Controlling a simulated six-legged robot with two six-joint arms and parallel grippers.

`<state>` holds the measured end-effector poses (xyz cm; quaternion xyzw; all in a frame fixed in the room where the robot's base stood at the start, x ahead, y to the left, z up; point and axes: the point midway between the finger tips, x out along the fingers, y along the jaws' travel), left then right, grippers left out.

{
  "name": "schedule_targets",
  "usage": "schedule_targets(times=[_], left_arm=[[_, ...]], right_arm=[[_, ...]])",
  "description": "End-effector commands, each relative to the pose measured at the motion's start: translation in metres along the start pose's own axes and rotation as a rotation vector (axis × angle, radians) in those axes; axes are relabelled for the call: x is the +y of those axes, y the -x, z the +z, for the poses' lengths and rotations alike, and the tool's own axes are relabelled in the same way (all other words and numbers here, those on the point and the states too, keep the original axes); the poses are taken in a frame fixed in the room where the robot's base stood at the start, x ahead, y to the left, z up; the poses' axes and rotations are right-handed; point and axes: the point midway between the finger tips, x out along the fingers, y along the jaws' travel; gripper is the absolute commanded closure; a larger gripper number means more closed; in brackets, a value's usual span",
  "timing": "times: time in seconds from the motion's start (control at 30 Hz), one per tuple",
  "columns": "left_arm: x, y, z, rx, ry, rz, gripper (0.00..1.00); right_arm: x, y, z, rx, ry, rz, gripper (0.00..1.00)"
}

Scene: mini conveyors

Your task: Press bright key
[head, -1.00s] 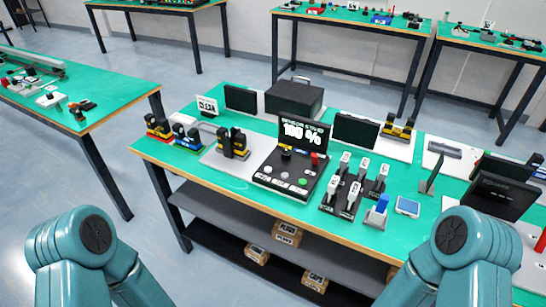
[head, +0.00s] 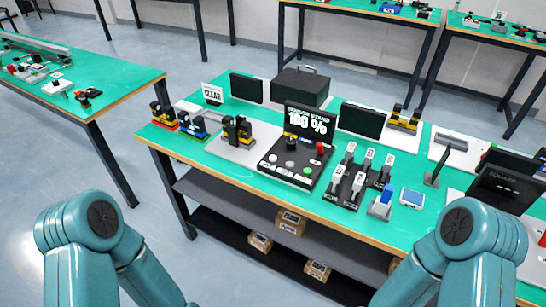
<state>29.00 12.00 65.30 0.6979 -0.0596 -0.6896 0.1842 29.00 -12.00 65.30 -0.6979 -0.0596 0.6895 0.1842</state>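A black control panel (head: 280,172) stands on the green table in front of me, with a dark knob, a red knob (head: 320,148), a green button (head: 306,170) and several pale round buttons along its front. A screen (head: 309,121) behind it reads "100 %". I cannot tell which key counts as the bright one; the green button is the most vivid of the round buttons. Both my arms show only as teal upper links at the bottom left and bottom right. Neither gripper is in view.
A rack of white-handled switches (head: 357,180) stands right of the panel, beside a blue-handled switch (head: 383,203) and a small blue-screened box (head: 411,197). Black and yellow clamps (head: 237,130) stand to its left.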

Motion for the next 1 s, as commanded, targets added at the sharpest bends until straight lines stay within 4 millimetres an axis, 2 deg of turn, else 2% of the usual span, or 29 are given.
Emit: schedule_targets(times=[0.03, 0.07, 0.1, 1.0], left_arm=[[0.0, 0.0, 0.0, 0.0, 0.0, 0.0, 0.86], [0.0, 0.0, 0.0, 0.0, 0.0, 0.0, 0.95], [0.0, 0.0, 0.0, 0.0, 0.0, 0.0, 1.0], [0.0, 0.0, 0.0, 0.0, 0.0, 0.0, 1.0]], right_arm=[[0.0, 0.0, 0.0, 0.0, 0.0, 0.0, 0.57], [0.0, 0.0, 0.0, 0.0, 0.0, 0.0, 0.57], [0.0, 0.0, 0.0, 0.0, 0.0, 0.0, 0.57], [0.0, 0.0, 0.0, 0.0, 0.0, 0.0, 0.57]])
